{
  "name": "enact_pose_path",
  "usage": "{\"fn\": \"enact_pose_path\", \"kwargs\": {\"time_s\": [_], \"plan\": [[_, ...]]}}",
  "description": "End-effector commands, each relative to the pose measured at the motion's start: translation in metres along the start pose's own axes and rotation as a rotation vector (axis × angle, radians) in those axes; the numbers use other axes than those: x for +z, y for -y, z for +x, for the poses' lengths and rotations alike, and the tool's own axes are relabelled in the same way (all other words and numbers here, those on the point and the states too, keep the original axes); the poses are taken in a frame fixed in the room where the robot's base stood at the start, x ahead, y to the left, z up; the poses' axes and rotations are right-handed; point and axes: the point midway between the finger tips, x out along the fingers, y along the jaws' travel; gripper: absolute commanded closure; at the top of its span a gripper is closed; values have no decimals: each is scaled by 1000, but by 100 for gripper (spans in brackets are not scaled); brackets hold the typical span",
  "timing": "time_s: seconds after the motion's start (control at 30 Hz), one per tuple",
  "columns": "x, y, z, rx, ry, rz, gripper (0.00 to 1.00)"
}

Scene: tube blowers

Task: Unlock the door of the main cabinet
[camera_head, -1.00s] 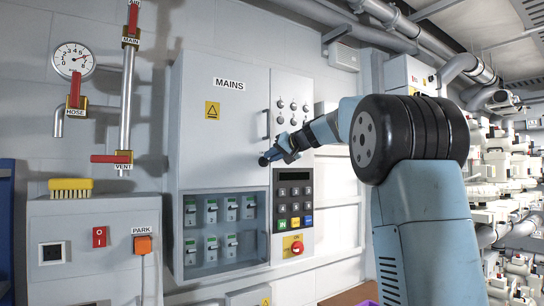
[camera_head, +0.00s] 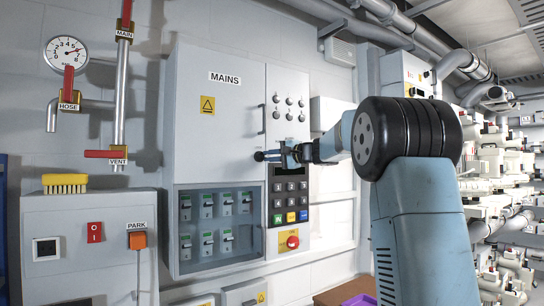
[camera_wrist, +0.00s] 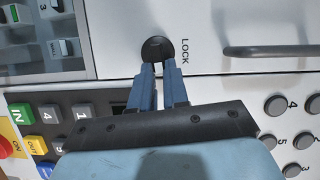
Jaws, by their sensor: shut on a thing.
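The main cabinet (camera_head: 216,128) is grey, with a "MAINS" label and a yellow warning sign on its closed upper door. In the wrist view, a round black lock knob (camera_wrist: 157,49) sits on the door beside the word "LOCK". My gripper (camera_wrist: 160,68) is shut on the knob, its two blue fingers at the knob's lower edge. In the head view my gripper (camera_head: 268,156) reaches the door's lower right corner from the right and hides part of the knob. The door handle (camera_wrist: 270,51) is a dark bar to the right in the wrist view.
A keypad (camera_head: 290,198) and a red knob (camera_head: 293,242) on a yellow plate are right of the breaker window (camera_head: 218,228). Round buttons (camera_head: 290,108) are above. Pipes with red valves (camera_head: 107,154) and a smaller box with a brush (camera_head: 65,183) stand left.

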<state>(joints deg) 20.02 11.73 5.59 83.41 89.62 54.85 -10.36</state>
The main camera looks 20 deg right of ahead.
Motion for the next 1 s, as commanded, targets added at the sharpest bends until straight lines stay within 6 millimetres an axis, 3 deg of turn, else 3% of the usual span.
{"fn": "enact_pose_path", "kwargs": {"time_s": [0.3,0.8,0.83,1.0], "plan": [[-2,-8,0,-34,-4,102,100],[-2,-9,0,-40,-3,119,100],[-2,-9,0,-40,-3,119,84],[-2,-8,0,-42,-3,118,68]]}}
